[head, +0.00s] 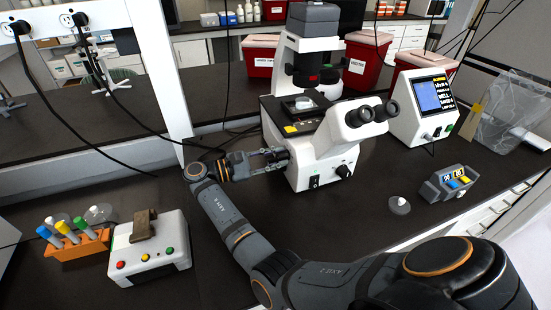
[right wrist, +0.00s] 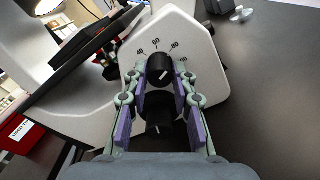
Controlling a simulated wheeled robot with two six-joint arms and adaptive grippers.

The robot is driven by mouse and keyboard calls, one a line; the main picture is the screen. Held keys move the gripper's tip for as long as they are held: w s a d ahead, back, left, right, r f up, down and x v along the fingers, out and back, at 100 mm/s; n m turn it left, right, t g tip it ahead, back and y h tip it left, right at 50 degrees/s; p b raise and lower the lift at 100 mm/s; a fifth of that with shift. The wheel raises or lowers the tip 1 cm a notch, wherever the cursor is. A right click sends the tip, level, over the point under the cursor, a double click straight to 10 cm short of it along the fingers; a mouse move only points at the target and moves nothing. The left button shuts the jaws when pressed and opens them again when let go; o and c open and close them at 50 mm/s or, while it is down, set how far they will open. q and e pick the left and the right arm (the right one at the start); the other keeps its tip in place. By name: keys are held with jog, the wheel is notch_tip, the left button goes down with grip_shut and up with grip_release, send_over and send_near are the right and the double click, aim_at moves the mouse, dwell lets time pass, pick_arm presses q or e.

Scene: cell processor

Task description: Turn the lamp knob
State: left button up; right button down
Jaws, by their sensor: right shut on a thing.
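The white microscope (head: 325,150) stands on the dark bench. In the right wrist view, the black lamp knob (right wrist: 160,68) with a white pointer line sits on the microscope's white side, under an arc of printed numbers. My right gripper (right wrist: 162,78) has its fingertips on either side of this knob and is shut on it. A second dark round part (right wrist: 160,108) shows between the fingers, nearer the camera. In the head view, my right gripper (head: 274,157) is at the microscope's left side, where the lamp knob is hidden. My left gripper is not in view.
A white box with coloured buttons (head: 150,255) and an orange tube rack (head: 82,245) stand at the left. A screen unit (head: 425,105) and a small grey device (head: 447,184) stand at the right. Red bins (head: 262,58) stand behind. Open bench lies right of the microscope.

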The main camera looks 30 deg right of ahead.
dwell(0.3)
jog(key=c, duration=1.1)
grip_release()
